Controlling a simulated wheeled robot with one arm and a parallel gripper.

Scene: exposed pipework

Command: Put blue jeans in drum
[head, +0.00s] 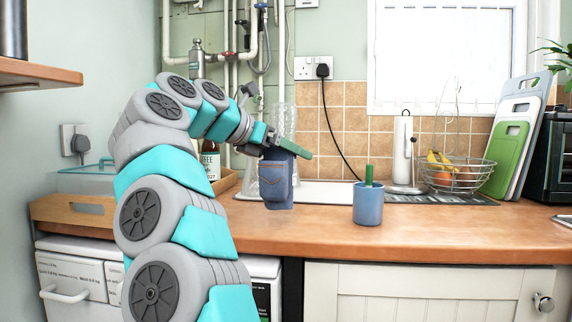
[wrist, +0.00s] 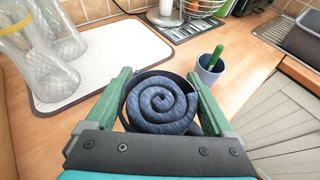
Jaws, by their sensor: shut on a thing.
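The blue jeans (head: 277,186) are rolled up, with a stitched pocket showing on the side. In the wrist view the top of the rolled jeans (wrist: 160,104) is a spiral of dark blue denim between the green fingers. My gripper (head: 286,149) is shut on the jeans near their top. It also shows in the wrist view (wrist: 160,75), with a finger on each side of the roll. The jeans are upright over the wooden counter; I cannot tell whether their bottom touches it. No drum opening is in view.
A blue cup (head: 368,205) with a green handle in it stands right of the jeans. A white draining mat (wrist: 90,62) holds clear bottles. Behind are a paper-towel stand (head: 404,150) and a fruit basket (head: 457,176). A white appliance front (head: 75,275) is lower left.

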